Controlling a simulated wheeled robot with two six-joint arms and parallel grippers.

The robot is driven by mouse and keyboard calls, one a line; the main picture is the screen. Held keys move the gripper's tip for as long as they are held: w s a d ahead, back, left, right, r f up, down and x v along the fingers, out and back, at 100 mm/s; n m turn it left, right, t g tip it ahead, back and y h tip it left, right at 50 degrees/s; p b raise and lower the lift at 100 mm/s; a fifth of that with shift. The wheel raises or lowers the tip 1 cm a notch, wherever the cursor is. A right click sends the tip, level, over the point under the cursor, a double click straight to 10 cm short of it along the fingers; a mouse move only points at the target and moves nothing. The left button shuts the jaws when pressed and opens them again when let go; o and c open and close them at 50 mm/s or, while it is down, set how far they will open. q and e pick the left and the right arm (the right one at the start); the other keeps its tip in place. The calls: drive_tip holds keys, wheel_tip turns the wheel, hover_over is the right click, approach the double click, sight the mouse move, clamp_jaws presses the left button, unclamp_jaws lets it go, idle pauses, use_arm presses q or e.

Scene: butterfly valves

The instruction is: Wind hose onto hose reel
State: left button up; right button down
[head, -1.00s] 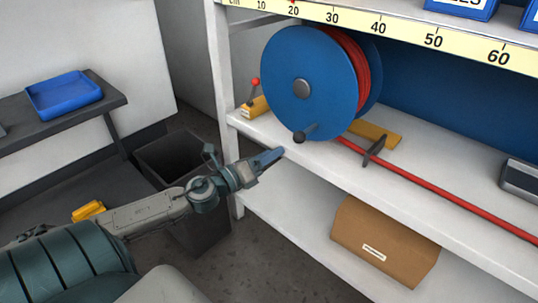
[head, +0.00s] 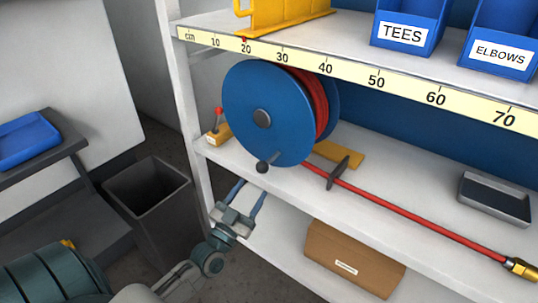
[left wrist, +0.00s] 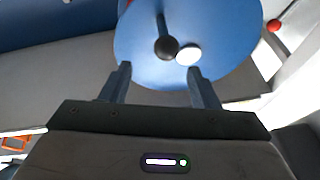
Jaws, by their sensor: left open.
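The blue hose reel (head: 245,105) stands on the middle shelf with red hose (head: 312,100) wound on it. Its black crank knob (head: 263,167) is at the lower front of the disc. The loose red hose (head: 410,222) runs right along the shelf through a dark guide (head: 338,172) to a brass end fitting (head: 519,268). My left gripper (head: 249,192) is open and empty, just below and in front of the knob. In the left wrist view the knob (left wrist: 166,47) lies ahead, between and beyond the spread fingers (left wrist: 160,85). My right gripper is not seen.
A lever with a red ball (head: 219,112) stands left of the reel. A grey tray (head: 495,198) sits at the shelf's right. A cardboard box (head: 352,258) is on the lower shelf. A dark bin (head: 148,200) stands left of the shelf post. Blue bins (head: 408,25) are above.

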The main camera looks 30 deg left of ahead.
sight(265, 162)
use_arm(q)
drive_tip(key=w+r, duration=0.1)
drive_tip(key=w, duration=0.2)
drive_tip(key=w+r+n, duration=0.1)
drive_tip(key=w, duration=0.2)
drive_tip(key=w+a+r+n+y, duration=0.1)
drive_tip(key=w+r, duration=0.1)
drive_tip(key=w, duration=0.2)
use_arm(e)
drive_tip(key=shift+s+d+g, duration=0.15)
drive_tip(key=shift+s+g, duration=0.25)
use_arm(q)
drive_tip(key=shift+c, duration=0.4)
clamp_jaws()
drive_tip(key=shift+a+f, duration=0.1)
